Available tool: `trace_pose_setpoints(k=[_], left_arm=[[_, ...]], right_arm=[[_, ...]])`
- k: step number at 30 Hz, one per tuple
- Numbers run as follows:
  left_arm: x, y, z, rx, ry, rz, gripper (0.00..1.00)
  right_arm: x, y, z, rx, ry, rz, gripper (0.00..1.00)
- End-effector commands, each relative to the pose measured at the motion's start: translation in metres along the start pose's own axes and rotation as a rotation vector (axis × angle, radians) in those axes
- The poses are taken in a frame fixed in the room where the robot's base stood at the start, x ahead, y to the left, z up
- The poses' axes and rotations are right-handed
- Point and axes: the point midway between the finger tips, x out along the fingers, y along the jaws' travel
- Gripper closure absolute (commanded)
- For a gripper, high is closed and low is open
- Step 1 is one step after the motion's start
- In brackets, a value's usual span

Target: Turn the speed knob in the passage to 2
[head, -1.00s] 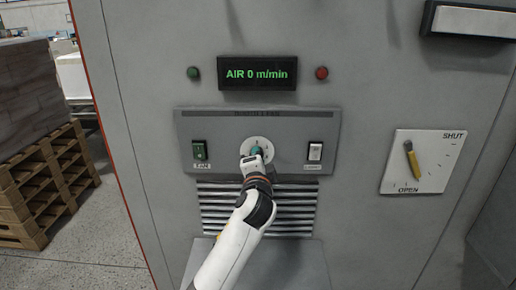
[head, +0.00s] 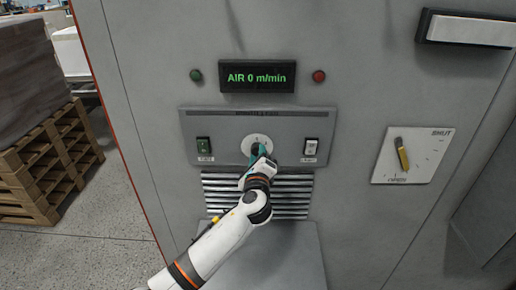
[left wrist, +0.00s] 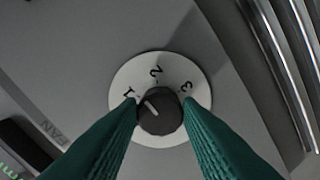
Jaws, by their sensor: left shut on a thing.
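The speed knob (left wrist: 161,112) is a small dark knob with a white pointer line, on a round white dial (left wrist: 136,71) marked 1, 2 and 3. In the left wrist view the pointer line aims at about the 1. My left gripper (left wrist: 160,101) has green fingers, one on each side of the knob, and is shut on it. In the head view my left gripper (head: 257,152) covers the knob and the lower part of the dial (head: 250,141). My right gripper is not in view.
A display (head: 257,78) above reads AIR 0 m/min. Vent slats (head: 290,196) lie below. A yellow-handled SHUT/OPEN lever (head: 402,155) is at right. A wooden pallet (head: 45,165) stands at left.

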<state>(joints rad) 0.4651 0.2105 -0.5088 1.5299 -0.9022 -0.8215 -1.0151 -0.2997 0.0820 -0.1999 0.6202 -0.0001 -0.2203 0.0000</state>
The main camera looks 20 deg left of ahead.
Motion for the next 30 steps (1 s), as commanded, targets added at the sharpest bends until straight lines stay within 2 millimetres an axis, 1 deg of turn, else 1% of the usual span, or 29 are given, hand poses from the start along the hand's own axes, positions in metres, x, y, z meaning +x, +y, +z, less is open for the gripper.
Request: trace_pose_setpoints(k=[1, 12, 21, 30], left_arm=[[0.002, 0.006, -0.007, 0.046, 0.007, 0.004, 0.91], [0.002, 0.005, -0.007, 0.356, 0.009, 0.004, 0.91], [0.002, 0.004, -0.006, 0.504, 0.011, 0.005, 0.91], [0.003, 0.004, -0.006, 0.553, 0.013, 0.005, 0.91]], right_arm=[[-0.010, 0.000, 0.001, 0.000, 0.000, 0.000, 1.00], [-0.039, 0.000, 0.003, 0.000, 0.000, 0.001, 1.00], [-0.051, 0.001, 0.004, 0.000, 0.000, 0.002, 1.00], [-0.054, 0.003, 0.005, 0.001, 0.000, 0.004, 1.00]])
